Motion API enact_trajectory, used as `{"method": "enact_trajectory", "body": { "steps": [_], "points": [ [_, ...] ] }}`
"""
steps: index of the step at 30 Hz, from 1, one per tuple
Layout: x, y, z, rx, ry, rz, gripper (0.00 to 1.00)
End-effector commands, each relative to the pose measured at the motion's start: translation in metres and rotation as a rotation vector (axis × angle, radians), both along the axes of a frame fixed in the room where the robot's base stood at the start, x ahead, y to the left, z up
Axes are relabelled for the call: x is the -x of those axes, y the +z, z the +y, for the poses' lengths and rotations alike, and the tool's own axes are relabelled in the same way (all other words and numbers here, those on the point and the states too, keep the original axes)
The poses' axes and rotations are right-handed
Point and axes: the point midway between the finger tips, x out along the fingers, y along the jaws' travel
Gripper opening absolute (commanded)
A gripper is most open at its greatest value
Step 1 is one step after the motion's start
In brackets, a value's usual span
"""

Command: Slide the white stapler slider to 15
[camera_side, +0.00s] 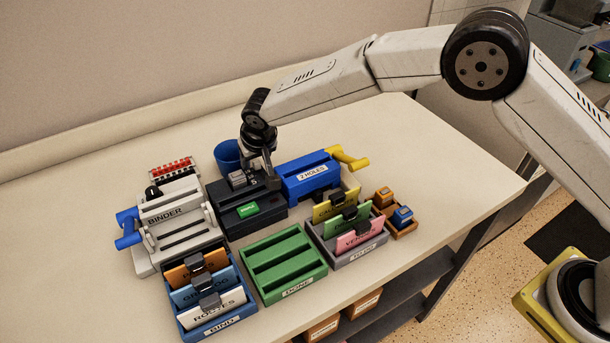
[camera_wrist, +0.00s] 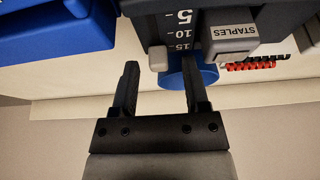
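The stapler (camera_side: 250,218) is a dark box with a green panel on its front, in the middle of the desk. In the wrist view its dark body (camera_wrist: 200,12) shows a white scale reading 5, 10 and 15. The whitish slider knob (camera_wrist: 158,59) is beside the scale, its upper edge about level with the 15 mark. My gripper (camera_wrist: 159,63) is open. Its two dark fingertips appear on either side of the knob, with gaps showing. In the side view my gripper (camera_side: 268,172) is down at the stapler's back part; the knob is hidden there.
A grey STAPLES block (camera_wrist: 230,38) sits beside the scale. A blue cup (camera_side: 227,155) stands behind the stapler. The white binder (camera_side: 178,222) is left, the blue hole punch (camera_side: 307,178) right. Green DONE tray (camera_side: 284,263) and folder trays are in front. The desk's right side is clear.

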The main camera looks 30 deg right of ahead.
Motion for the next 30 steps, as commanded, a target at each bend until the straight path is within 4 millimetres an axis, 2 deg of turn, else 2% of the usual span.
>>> {"method": "enact_trajectory", "body": {
  "steps": [8, 13, 30],
  "points": [
    [0.002, 0.001, 0.000, 0.002, 0.000, 0.003, 0.59],
    [0.005, 0.008, 0.000, 0.002, 0.000, 0.004, 0.59],
    [0.027, 0.064, 0.000, 0.000, 0.000, 0.001, 0.59]
  ]
}}
